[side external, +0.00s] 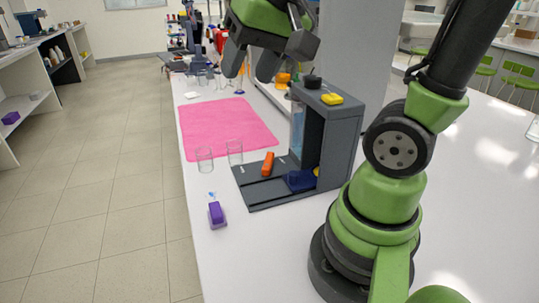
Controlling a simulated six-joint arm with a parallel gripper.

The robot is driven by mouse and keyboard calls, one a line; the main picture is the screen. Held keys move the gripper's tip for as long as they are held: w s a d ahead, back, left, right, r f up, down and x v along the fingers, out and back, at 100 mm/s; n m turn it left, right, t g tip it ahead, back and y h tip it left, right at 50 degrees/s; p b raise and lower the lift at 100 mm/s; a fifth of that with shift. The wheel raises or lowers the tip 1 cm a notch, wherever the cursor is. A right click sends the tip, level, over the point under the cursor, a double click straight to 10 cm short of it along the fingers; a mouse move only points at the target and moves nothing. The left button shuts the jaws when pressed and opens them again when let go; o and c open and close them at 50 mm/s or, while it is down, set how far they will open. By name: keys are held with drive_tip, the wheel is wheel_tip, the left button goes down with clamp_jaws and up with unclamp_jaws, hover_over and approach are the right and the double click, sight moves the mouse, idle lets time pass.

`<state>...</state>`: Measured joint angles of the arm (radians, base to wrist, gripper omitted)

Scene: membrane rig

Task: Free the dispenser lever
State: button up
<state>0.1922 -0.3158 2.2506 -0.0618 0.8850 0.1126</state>
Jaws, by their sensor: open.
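A dark grey dispenser rig (338,125) stands on the white bench, with a flat base (262,196) reaching out to the left. On its top are a yellow block (332,99) and a black round knob (312,81). An orange bar (268,164) stands tilted on the base. A dark blue block (299,181) sits at the foot of the upright. I cannot tell which part is the lever. My gripper (252,66) is open and appears empty, above and to the left of the rig's top in the picture, apart from it.
A pink mat (225,128) lies behind the rig. Two clear beakers (204,158) (235,153) stand at its near edge. A purple holder (216,213) is near the bench's left edge. Glassware and equipment crowd the far end.

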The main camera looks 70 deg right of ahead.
drive_tip(key=w+d+f+m+g, duration=0.2)
drive_tip(key=w+d+f+m, duration=0.1)
drive_tip(key=w+d, duration=0.25)
drive_tip(key=m+g, duration=0.3)
drive_tip(key=m, duration=0.2)
hover_over(270, 155)
wheel_tip(270, 155, down, 16)
drive_tip(key=shift+f, duration=0.75)
wheel_tip(270, 155, down, 9)
drive_tip(key=shift+r, duration=0.1)
drive_tip(key=shift+c, duration=0.5)
clamp_jaws()
